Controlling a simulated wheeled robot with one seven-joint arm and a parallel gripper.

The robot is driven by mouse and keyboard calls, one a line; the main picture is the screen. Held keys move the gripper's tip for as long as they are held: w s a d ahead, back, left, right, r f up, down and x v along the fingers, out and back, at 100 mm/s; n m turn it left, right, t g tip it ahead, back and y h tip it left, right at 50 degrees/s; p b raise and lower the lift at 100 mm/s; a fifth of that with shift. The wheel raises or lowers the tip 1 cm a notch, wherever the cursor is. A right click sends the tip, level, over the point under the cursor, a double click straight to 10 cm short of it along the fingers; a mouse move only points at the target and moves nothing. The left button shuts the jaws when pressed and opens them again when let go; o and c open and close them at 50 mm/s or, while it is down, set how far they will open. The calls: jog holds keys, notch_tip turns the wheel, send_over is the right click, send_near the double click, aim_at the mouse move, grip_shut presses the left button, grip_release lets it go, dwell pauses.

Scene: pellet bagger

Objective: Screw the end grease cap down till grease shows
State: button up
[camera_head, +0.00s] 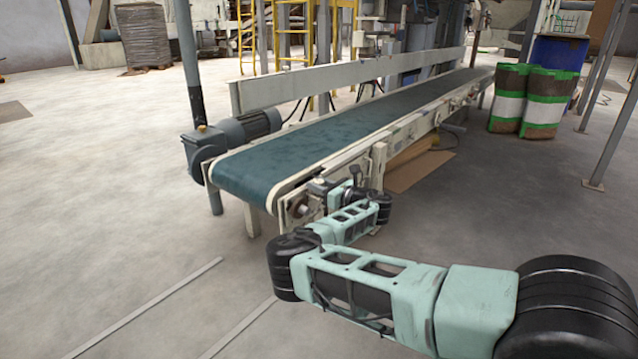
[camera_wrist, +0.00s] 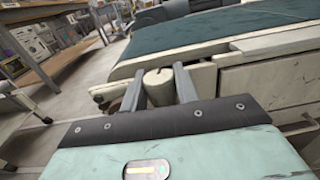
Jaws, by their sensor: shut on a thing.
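The grease cap (camera_wrist: 159,88) is a pale, short cylinder with a small dark mark on its top. It sits at the end of the conveyor, low beside the belt, in the wrist view. My gripper (camera_wrist: 158,70) has one grey finger on each side of the cap and is shut on it. In the head view my gripper (camera_head: 322,189) is at the near side of the conveyor's end, by the roller bearing (camera_head: 300,207). The cap cannot be made out there. I see no grease in either view.
The conveyor's green belt (camera_head: 330,135) runs to the back right, with a pale side frame (camera_wrist: 262,82) close to my gripper. A grey motor (camera_head: 248,127) is on its far side. The floor (camera_head: 120,225) at left is mostly clear.

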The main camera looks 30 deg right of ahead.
jog(key=m+h, duration=0.2)
jog(key=h, duration=0.1)
jog(key=m+t+h, duration=0.1)
jog(key=h, duration=0.1)
jog(key=shift+a+f+m+h, duration=0.1)
jog(key=shift+a+m+h, duration=0.05)
jog(key=shift+m+h, duration=0.25)
jog(key=m+h+b, duration=0.1)
jog(key=h, duration=0.1)
jog(key=m+h+b, duration=0.2)
jog(key=h, duration=0.1)
jog(key=shift+f+m+g+h, duration=0.2)
jog(key=shift+m+g+h, duration=0.1)
jog(key=shift+g, duration=0.1)
jog(key=m+g+h+b, duration=0.2)
jog(key=m+h+b, duration=0.1)
jog(key=h+b, duration=0.1)
jog(key=shift+h+b, duration=0.35)
jog(key=shift+h, duration=0.05)
jog(key=shift+r+m+g+h+b, duration=0.15)
jog(key=shift+m+g+h+b, duration=0.5)
jog(key=shift+m+g+h, duration=0.25)
jog(key=shift+r+m+g+h+b, duration=0.1)
jog(key=shift+m+g+h+b, duration=0.55)
jog(key=shift+m+g+h, duration=0.2)
jog(key=shift+g, duration=0.35)
jog(key=o, duration=1)
jog(key=shift+c, duration=0.2)
